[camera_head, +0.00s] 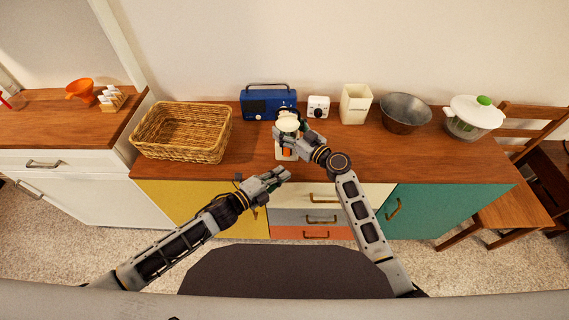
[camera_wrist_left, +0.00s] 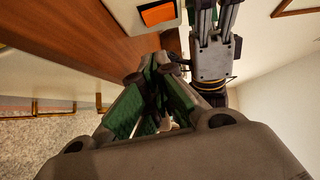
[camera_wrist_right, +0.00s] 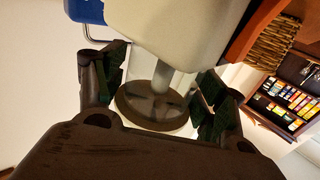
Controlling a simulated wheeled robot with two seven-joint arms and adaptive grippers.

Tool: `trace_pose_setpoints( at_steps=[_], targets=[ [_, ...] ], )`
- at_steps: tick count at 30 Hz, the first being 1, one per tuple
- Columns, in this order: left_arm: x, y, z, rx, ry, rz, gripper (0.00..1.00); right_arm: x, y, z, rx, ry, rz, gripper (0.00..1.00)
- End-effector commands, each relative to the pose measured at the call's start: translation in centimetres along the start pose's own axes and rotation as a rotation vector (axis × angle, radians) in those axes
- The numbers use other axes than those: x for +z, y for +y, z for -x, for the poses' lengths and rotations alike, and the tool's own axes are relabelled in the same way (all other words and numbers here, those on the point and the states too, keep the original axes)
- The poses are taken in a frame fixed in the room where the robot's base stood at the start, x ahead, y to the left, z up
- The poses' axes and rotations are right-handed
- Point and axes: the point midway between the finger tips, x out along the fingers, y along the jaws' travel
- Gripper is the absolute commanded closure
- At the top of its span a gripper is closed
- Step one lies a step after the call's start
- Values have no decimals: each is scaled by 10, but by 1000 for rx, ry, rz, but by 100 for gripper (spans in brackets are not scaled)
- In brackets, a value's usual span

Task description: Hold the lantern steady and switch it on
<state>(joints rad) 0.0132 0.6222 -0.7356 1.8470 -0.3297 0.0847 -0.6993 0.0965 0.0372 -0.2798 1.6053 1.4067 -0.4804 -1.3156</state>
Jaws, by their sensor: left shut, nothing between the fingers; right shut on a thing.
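The lantern (camera_head: 287,153) stands on the wooden top of the hutch, with a pale cream body and an orange switch (camera_wrist_left: 158,14) low on its front. My right gripper (camera_head: 290,126) is shut around the lantern's upper part. In the right wrist view the fingers sit on both sides of its clear section (camera_wrist_right: 155,95), with a grey stem and dark disc inside. My left gripper (camera_head: 284,175) is shut and empty at the counter's front edge, just in front of and below the switch, apart from it. The left wrist view shows its green-padded fingers (camera_wrist_left: 155,68) together.
A blue radio (camera_head: 268,103) and a white timer (camera_head: 318,106) stand behind the lantern. A wicker basket (camera_head: 182,132) is to the left.

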Motion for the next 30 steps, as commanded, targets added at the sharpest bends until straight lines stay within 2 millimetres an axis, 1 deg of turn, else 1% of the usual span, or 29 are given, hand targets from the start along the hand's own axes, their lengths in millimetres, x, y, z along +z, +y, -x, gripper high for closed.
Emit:
trace_pose_setpoints(
  at_steps=[1,5,15,22,30],
  targets=[
    [0,-1,-5,-2,1,1,100,0,0,0,-1,-1,0,67],
    [0,-1,-16,-2,1,-1,100,0,0,0,-1,-1,0,67],
    [18,-1,-35,0,0,-1,100,0,0,0,-1,-1,0,67],
    [26,0,-42,0,1,0,100,0,0,0,0,-1,0,67],
    [28,0,-44,0,1,0,100,0,0,0,0,-1,0,67]
  ],
)
